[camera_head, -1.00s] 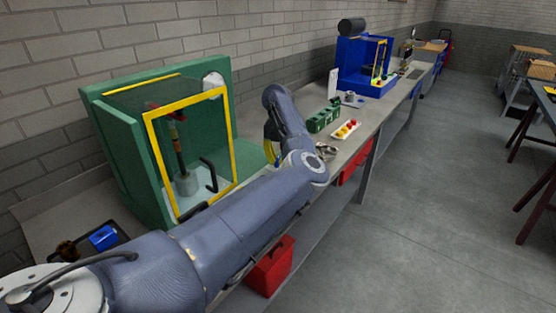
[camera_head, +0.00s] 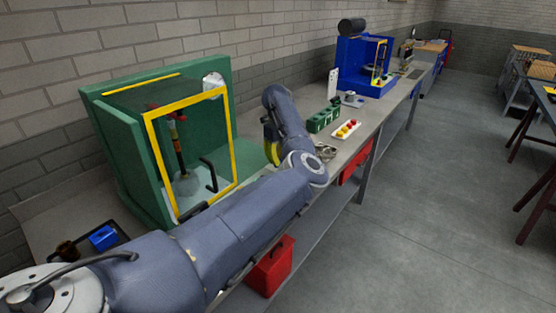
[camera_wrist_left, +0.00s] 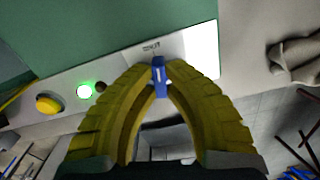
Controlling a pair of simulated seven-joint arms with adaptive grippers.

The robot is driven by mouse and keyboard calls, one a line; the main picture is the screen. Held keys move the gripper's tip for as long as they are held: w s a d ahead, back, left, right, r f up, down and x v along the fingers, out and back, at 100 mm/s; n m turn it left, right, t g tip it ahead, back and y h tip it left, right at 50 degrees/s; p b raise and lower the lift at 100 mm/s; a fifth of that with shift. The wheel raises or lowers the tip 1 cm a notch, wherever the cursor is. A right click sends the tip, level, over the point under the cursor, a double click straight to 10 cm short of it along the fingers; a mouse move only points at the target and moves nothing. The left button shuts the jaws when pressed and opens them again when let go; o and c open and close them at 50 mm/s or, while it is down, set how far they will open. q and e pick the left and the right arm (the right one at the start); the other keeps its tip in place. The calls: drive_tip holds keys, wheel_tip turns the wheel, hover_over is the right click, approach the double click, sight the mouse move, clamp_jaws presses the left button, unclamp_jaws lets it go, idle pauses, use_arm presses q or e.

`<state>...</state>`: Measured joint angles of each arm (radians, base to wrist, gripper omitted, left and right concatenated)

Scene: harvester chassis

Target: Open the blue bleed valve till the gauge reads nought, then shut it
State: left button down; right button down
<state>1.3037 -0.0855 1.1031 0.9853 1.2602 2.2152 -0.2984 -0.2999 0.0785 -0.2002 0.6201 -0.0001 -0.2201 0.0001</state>
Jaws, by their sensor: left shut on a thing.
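My left gripper (camera_wrist_left: 160,70) has its yellow fingertips shut on the blue bleed valve handle (camera_wrist_left: 159,82) in the left wrist view. The blue handle stands up between the tips, against a pale panel under a small printed label. In the head view, the yellow fingers of my left gripper (camera_head: 271,150) show only in part beside the green machine (camera_head: 133,180), and the arm hides the valve. A round white fitting (camera_head: 213,82) on the machine's upper right may be the gauge; its reading is too small to tell. My right gripper is not in view.
The panel also carries a yellow button (camera_wrist_left: 48,103) and a lit green lamp (camera_wrist_left: 84,91). A yellow-framed guard (camera_head: 149,150) fronts the machine. Green blocks (camera_head: 322,120) and a white tray with coloured knobs (camera_head: 346,130) stand farther along the bench. A red box (camera_head: 270,266) sits below.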

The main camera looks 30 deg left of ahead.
use_arm(q)
drive_tip(key=shift+f+n, duration=0.1)
drive_tip(key=shift+n, duration=1)
drive_tip(key=c, duration=1.5)
unclamp_jaws()
drive_tip(key=shift+o, duration=0.2)
wheel_tip(320, 180, up, 12)
